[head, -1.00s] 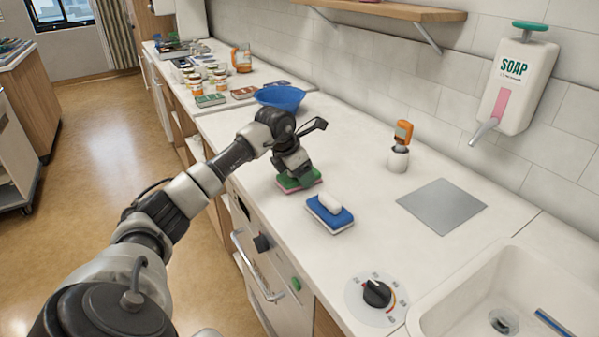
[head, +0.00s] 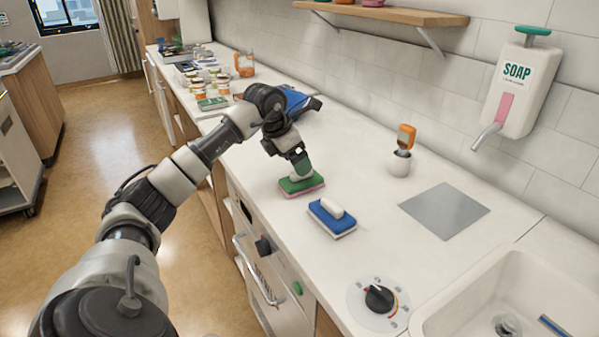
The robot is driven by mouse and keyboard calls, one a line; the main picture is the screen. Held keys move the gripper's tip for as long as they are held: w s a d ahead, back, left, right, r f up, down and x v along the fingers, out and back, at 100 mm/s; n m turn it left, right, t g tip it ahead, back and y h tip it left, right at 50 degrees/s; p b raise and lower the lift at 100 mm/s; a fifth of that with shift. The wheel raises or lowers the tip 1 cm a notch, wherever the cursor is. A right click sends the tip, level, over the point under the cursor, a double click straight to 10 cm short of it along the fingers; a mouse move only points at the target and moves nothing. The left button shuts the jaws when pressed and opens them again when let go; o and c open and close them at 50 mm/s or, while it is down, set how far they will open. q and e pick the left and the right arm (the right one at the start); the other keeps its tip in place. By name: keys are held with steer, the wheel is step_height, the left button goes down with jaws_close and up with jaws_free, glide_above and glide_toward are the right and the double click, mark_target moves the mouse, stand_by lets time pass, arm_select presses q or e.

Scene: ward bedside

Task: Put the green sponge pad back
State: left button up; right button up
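The green sponge pad (head: 301,187), green on top with a pinkish underside, lies flat on the white counter (head: 375,245) in the head view. A small pale grip shows on its top, just under my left gripper (head: 301,166). My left gripper points down at the pad from above. Whether its fingers touch the grip, and how wide they are apart, is too small to tell. A blue sponge pad (head: 331,217) with a white grip lies nearer and to the right. My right gripper is not in view.
A blue bowl (head: 298,99) stands behind my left wrist. A white cup with an orange-topped item (head: 400,160), a grey plate (head: 444,211), a dial (head: 379,298) and a sink (head: 455,310) lie to the right. The counter between pad and cup is clear.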

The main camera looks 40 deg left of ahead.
arm_select(q)
steer(key=v, duration=0.5)
steer(key=shift+r, duration=0.1)
stand_by(0.3)
